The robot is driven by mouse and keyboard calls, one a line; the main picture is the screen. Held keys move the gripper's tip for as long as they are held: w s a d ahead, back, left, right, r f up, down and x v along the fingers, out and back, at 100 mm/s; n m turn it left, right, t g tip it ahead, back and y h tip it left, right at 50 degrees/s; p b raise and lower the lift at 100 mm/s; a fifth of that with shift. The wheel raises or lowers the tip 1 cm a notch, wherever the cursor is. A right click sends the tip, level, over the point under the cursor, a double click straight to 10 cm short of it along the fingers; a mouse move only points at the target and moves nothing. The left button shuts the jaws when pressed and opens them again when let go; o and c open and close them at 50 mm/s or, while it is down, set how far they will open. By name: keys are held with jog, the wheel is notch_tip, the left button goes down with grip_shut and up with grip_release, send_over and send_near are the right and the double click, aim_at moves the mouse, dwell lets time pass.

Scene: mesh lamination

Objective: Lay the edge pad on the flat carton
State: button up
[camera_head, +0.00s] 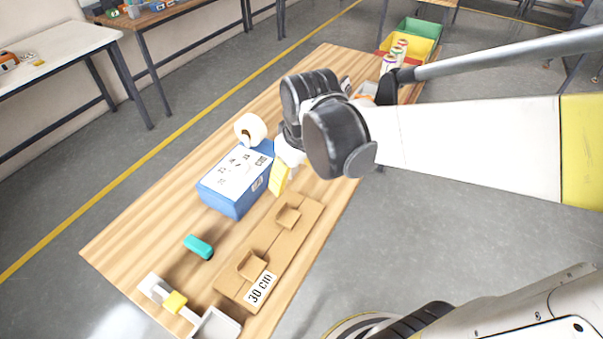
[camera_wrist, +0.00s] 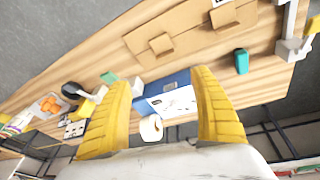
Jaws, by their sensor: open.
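I cannot tell for sure which thing is the edge pad. My gripper (camera_wrist: 160,80) is open, its yellow fingers apart with nothing held. In the head view one yellow finger (camera_head: 279,180) shows beside the blue box (camera_head: 233,200), beyond the carton's far end.
The blue box with a white printed top stands left of my gripper. A white roll (camera_head: 250,129) is behind it. Green and yellow bins (camera_head: 405,45) are at the far end.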

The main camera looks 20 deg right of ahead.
jog(key=s+r+m+t, duration=0.4)
jog(key=s+r, duration=0.1)
jog(key=s, duration=0.3)
jog(key=shift+r, duration=0.2)
jog(key=shift+f, duration=0.1)
notch_tip(320, 180, down, 2)
jog(key=shift+f+b, duration=0.2)
jog(key=shift+b, duration=1.05)
